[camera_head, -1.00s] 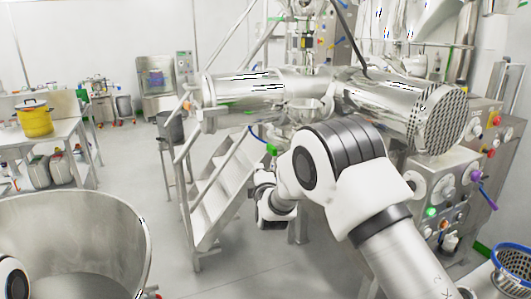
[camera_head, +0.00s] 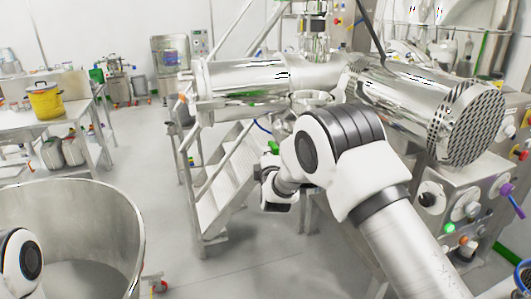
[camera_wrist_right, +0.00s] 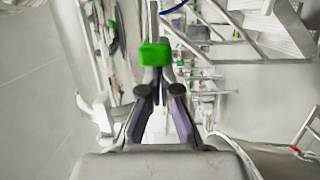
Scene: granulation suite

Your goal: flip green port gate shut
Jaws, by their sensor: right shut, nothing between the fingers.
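The green part (camera_wrist_right: 155,52), which looks like the port gate's handle, is a small bright green block on a grey stem. In the right wrist view it lies just beyond my right gripper (camera_wrist_right: 160,92). A small green patch (camera_head: 273,147) shows just above my right wrist in the head view. My right gripper is shut and empty, with its fingertips together just below the green block in the wrist view. I cannot tell whether they touch it. In the head view the fingers are mostly hidden by my wrist. My left gripper is out of view.
A steel cylinder with a perforated end (camera_head: 472,122) and a horizontal pipe (camera_head: 245,78) stand behind my right arm. Metal steps (camera_head: 225,180) are beside the wrist. A large steel bowl (camera_head: 130,215) stands lower left. A yellow pot (camera_head: 45,102) is on a table. Open floor lies between.

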